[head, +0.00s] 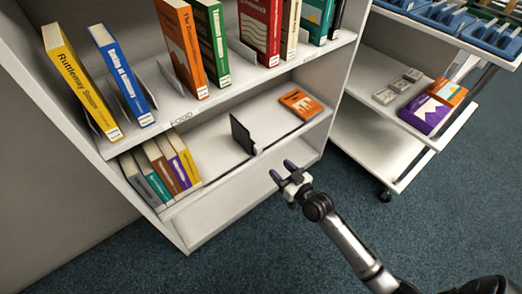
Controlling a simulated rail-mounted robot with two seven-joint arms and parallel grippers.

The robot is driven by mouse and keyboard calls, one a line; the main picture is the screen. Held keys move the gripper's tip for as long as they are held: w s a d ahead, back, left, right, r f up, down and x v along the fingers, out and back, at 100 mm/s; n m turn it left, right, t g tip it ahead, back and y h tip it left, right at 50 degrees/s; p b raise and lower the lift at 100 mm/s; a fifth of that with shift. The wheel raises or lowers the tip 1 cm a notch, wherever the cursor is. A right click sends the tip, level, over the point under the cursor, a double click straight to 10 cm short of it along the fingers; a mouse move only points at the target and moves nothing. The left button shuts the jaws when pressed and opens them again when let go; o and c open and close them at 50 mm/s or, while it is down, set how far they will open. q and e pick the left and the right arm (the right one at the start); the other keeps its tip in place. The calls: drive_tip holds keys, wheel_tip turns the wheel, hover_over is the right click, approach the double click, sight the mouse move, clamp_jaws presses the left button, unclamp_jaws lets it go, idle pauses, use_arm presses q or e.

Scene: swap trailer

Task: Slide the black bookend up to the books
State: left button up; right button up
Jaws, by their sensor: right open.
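The black bookend (242,134) stands upright on the lower shelf (215,152), near its middle. A row of several books (162,167) stands at the left end of that shelf, leaning slightly. Bare shelf lies between the books and the bookend. An orange book (301,103) lies flat on the shelf to the right of the bookend. My right gripper (280,172) is in front of the lower shelf, below and right of the bookend and apart from it. Its two dark fingers are spread with nothing between them. My left gripper is not in view.
The upper shelf (232,84) overhangs the lower one and holds several upright books with bookends. A white cart (376,124) on casters stands at the right, carrying a purple book (425,113) and small grey items. Blue carpet (265,235) in front is clear.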

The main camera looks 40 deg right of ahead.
sight(260, 148)
drive_tip(key=w+b, duration=0.3)
drive_tip(key=w, duration=0.7)
drive_tip(key=shift+a, duration=0.15)
drive_tip(key=shift+w, duration=0.6)
drive_tip(key=shift+c, duration=0.2)
clamp_jaws()
